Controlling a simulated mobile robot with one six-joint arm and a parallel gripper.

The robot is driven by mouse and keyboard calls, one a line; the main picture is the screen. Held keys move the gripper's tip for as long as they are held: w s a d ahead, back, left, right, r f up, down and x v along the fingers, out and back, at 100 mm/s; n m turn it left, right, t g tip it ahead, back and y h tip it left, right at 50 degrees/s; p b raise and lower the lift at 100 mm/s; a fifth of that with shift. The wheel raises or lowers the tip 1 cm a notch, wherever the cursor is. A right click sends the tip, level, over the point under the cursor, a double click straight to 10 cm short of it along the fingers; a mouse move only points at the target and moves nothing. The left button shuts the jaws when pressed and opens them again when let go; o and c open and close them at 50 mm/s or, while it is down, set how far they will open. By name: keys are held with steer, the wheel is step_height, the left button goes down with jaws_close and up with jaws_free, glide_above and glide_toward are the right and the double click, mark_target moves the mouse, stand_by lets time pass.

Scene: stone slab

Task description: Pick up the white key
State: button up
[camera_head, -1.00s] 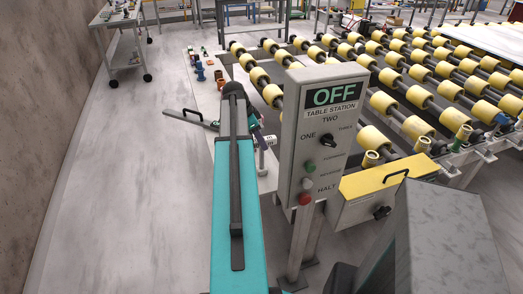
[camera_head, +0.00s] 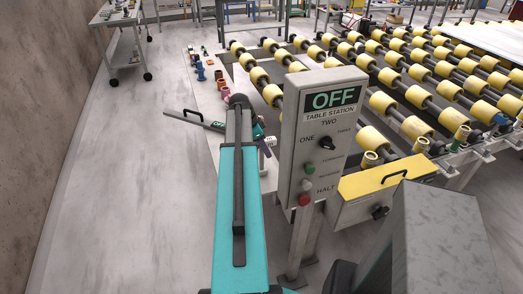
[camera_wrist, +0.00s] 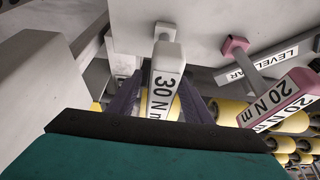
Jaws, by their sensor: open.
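The white key (camera_wrist: 163,80) has a pale block head and a bar labelled "30 N m". In the wrist view it lies between the two dark purple fingers of my gripper (camera_wrist: 162,92), which are open on either side of it. I cannot tell whether either finger touches it. In the head view my gripper (camera_head: 259,134) is partly hidden behind my teal arm, over the slab's near end. A small part of the white key (camera_head: 269,142) shows beside it there.
A grey control box (camera_head: 322,140) stands close to the right of my arm, with yellow rollers (camera_head: 400,110) behind. Several small coloured parts (camera_head: 201,73) sit farther back. Open floor (camera_head: 130,180) lies left.

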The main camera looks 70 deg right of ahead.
steer(key=shift+s+d+f, duration=0.15)
steer(key=shift+s+f, duration=0.05)
steer(key=shift+f, duration=0.35)
jaws_close()
